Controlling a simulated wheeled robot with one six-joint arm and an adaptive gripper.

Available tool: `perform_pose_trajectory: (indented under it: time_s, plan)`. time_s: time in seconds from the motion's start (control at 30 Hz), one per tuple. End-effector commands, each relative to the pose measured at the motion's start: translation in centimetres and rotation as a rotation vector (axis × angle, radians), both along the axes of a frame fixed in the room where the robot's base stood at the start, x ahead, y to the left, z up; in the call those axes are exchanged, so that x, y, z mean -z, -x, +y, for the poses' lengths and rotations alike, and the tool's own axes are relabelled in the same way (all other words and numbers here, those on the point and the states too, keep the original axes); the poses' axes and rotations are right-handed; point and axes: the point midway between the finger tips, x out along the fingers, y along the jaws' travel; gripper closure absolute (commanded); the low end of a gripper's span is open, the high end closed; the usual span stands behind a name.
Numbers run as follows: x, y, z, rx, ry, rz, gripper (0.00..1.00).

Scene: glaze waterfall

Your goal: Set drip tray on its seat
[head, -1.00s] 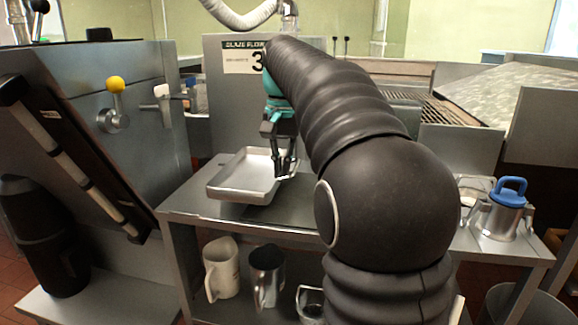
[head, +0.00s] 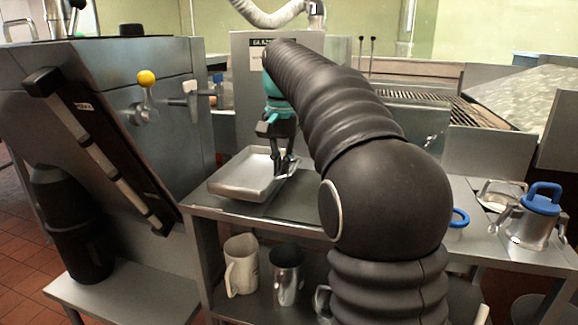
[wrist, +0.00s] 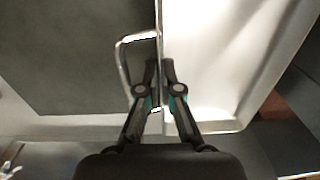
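The drip tray (head: 243,187) is a shallow, light metal pan with a raised rim and a wire handle on its right end. My gripper (head: 285,170) is at that right end, fingers pointing down. In the wrist view, the fingers (wrist: 160,65) close on either side of the tray's wall beside the wire handle (wrist: 126,62), and the tray's pale inside (wrist: 205,70) lies to the right. The tray appears held just above the metal bench (head: 230,212); the gap is hard to judge. I cannot make out the tray's seat.
A grey cabinet with a yellow-knobbed lever (head: 146,80) stands left. A white jug (head: 241,265) and a metal cup (head: 287,274) are on the shelf below. A blue-lidded metal pot (head: 538,215) stands on the bench at right. A grating (head: 440,105) is behind.

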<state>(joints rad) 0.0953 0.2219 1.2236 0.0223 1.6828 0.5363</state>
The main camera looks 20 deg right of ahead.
Motion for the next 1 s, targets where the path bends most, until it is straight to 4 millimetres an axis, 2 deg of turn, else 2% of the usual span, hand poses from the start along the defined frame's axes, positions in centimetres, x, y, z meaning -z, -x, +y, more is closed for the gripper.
perform_pose_trajectory:
  time_s: [1.0]
  plan:
    - [0.5,-3.2,4.5,-0.001,0.000,-0.001,1.00]
